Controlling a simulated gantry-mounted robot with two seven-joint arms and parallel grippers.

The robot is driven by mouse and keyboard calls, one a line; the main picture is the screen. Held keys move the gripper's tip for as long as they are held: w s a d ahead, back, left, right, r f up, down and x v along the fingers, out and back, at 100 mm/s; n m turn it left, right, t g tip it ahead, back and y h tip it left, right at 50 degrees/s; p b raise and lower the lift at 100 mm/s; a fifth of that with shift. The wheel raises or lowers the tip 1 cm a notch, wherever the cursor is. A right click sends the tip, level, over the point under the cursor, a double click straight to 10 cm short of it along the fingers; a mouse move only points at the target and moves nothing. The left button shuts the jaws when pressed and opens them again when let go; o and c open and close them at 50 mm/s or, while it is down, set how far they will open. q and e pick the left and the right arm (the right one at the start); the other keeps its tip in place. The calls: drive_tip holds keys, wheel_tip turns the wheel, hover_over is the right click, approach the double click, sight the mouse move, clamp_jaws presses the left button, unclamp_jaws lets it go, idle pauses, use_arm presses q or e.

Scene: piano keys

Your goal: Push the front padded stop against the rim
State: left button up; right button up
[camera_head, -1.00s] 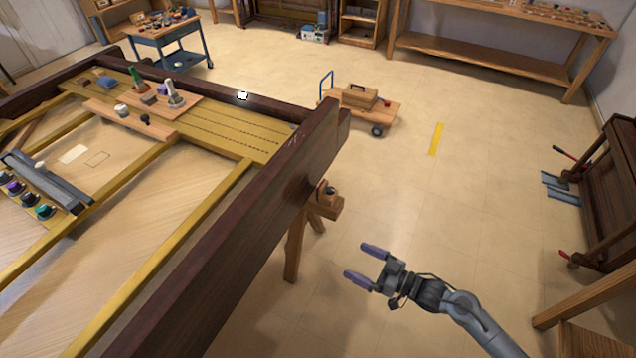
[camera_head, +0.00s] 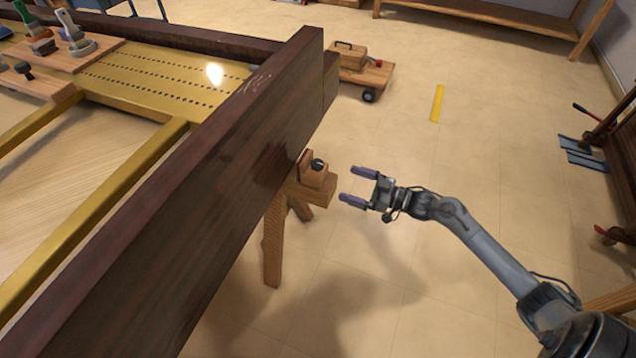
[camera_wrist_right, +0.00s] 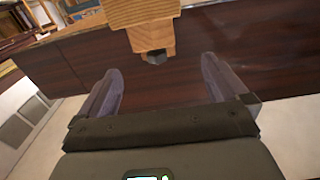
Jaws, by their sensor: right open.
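The padded stop (camera_head: 313,171) is a small wooden block with a dark knob, on the end of a wooden trestle beside the dark piano rim (camera_head: 225,150). A thin reddish pad shows on its rim side; I cannot tell whether it touches the rim. My right gripper (camera_head: 358,185) is open and empty, just right of the stop and apart from it. In the right wrist view, the stop (camera_wrist_right: 152,38) with its dark knob shows ahead between the open fingers (camera_wrist_right: 160,88), with the rim (camera_wrist_right: 185,75) behind it. My left gripper is not in view.
The wooden trestle (camera_head: 273,240) stands under the rim. A gold iron frame (camera_head: 160,95) and a board with tools (camera_head: 60,60) lie inside the piano. A low cart (camera_head: 365,75) stands behind.

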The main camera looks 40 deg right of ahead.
sight(324, 172)
drive_tip(key=b+x, duration=0.1)
drive_tip(key=x, duration=0.2)
drive_tip(key=b+x, duration=0.2)
drive_tip(key=x, duration=0.2)
drive_tip(key=d+b+x, duration=0.1)
drive_tip(key=b+x, duration=0.1)
drive_tip(key=x, duration=0.1)
drive_tip(key=shift+w+a, duration=0.1)
drive_tip(key=shift+w, duration=0.45)
drive_tip(key=shift+w+a, duration=0.25)
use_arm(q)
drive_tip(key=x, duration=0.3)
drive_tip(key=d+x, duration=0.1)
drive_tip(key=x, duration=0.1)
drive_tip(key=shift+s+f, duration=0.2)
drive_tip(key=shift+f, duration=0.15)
